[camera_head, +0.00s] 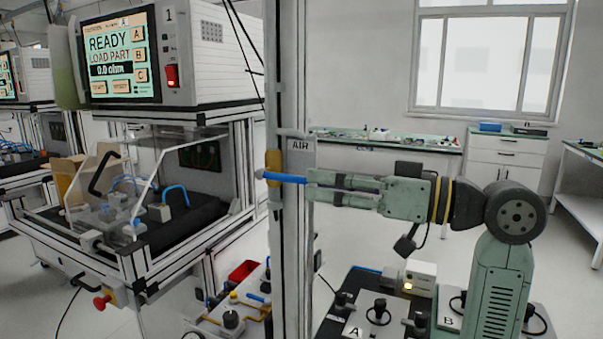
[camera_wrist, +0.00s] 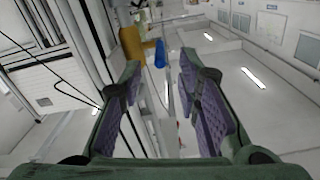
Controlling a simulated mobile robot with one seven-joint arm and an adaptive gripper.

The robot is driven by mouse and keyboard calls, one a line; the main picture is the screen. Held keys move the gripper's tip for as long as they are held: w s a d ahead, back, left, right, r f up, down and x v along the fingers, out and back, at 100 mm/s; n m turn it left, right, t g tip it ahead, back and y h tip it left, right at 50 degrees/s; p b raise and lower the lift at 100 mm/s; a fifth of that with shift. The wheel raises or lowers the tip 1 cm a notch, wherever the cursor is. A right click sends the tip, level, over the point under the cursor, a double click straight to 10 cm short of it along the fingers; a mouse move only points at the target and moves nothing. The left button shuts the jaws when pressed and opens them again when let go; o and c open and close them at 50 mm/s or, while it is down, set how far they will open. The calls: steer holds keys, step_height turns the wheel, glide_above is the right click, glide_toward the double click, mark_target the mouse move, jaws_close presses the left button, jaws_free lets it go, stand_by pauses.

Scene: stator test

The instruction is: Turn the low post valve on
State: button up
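The post valve has a yellow body (camera_head: 273,160) on the upright metal post (camera_head: 291,240), under an AIR label. Its blue lever (camera_head: 284,178) points right, nearly level, toward my gripper. My gripper (camera_head: 311,183) reaches in from the right, its fingertips close to the lever's free end; contact is not clear. In the wrist view the two purple-padded fingers of my gripper (camera_wrist: 160,72) are apart with nothing between the pads. The blue lever (camera_wrist: 160,53) shows just past the gap, near the fingertips, with the yellow body (camera_wrist: 131,42) left of it.
A test station with a READY screen (camera_head: 118,55) stands left of the post. Below are a red bin (camera_head: 243,271) and a dark panel (camera_head: 378,318) with knobs and cables. A long bench (camera_head: 390,142) stands behind. Open floor lies between.

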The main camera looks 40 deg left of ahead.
mark_target(302, 181)
steer(key=shift+p+x, duration=0.45)
steer(key=shift+x, duration=1.85)
jaws_close()
